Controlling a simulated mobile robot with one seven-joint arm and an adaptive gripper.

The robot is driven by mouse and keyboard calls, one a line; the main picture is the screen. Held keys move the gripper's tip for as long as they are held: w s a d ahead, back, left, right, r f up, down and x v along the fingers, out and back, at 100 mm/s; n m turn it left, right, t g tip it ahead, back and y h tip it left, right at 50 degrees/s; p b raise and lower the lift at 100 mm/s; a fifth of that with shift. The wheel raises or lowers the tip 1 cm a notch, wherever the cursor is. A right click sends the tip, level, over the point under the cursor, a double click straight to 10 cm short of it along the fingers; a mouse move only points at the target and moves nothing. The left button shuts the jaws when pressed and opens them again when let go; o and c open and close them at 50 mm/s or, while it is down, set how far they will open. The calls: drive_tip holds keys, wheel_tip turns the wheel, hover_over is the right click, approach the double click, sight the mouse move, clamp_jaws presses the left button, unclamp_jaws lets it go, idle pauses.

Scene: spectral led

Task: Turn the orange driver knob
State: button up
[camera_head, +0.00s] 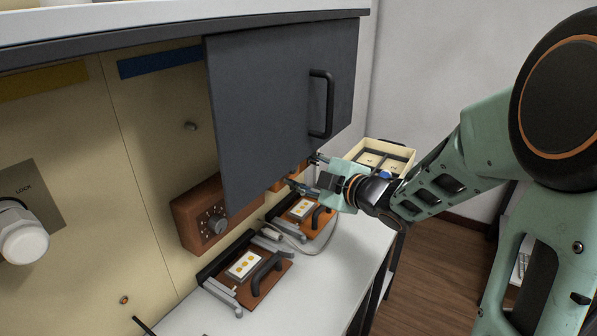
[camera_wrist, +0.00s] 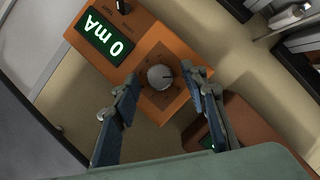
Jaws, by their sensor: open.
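In the wrist view an orange driver box (camera_wrist: 153,43) carries a round grey knob (camera_wrist: 160,76) with a dark pointer mark. A green-lit display (camera_wrist: 105,37) on the box reads 0 mA. My gripper (camera_wrist: 164,84) is open, with one finger on each side of the knob in the picture. I cannot tell whether either finger touches it. In the head view my gripper (camera_head: 306,174) reaches in beside the dark sliding panel. Most of the driver is hidden there behind the panel and my gripper.
The dark panel (camera_head: 270,110) with a black handle (camera_head: 321,104) hangs close to my gripper. Two orange-based fixtures lie on the white bench (camera_head: 270,300). A divided tray (camera_head: 402,149) stands behind my wrist.

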clamp_jaws()
idle(0.4)
drive_tip(key=shift+r+p, duration=0.1)
drive_tip(key=shift+p, duration=0.35)
drive_tip(key=m+g+p, duration=0.1)
drive_tip(key=m+p, duration=0.1)
drive_tip(key=p, duration=0.5)
drive_tip(key=m+g+p, duration=0.2)
drive_tip(key=m+p, duration=0.1)
drive_tip(key=p, duration=0.5)
drive_tip(key=shift+w+d+r+y, duration=0.1)
drive_tip(key=shift+w+r+y, duration=0.1)
drive_tip(key=shift+y, duration=0.2)
drive_tip(key=shift+f+p, duration=0.15)
drive_tip(key=shift+p, duration=0.5)
